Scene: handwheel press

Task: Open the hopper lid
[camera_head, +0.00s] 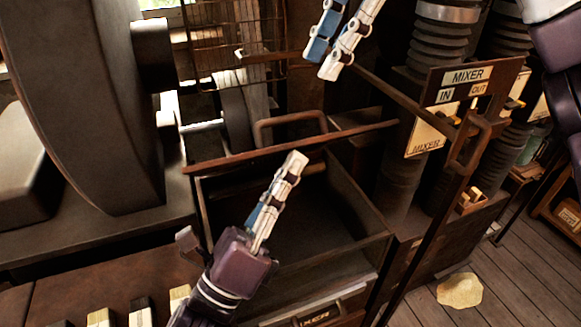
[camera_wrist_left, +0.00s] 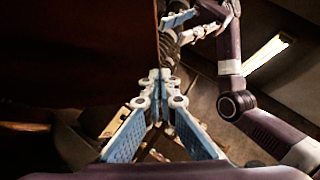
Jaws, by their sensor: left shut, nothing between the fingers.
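The hopper (camera_head: 335,255) is an open-topped dark metal box in the middle of the head view, its dark interior showing. A reddish-brown panel, which looks like the hopper lid (camera_head: 240,159), is raised and nearly edge-on above the box's back, with a loop handle (camera_head: 290,118) behind its edge. My left gripper (camera_head: 295,158) is shut and empty over the opening, its tips just below the lid's edge; contact is unclear. In the left wrist view a large dark panel (camera_wrist_left: 70,50), probably the lid, lies left of the closed fingers (camera_wrist_left: 160,78). My right gripper (camera_head: 325,65) is open and empty above the lid.
A MIXER sign (camera_head: 466,76) and ribbed dark columns (camera_head: 440,45) stand right of the hopper. A long bar with a loop end (camera_head: 467,145) reaches across there. A large dark wheel (camera_head: 75,90) stands at the left.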

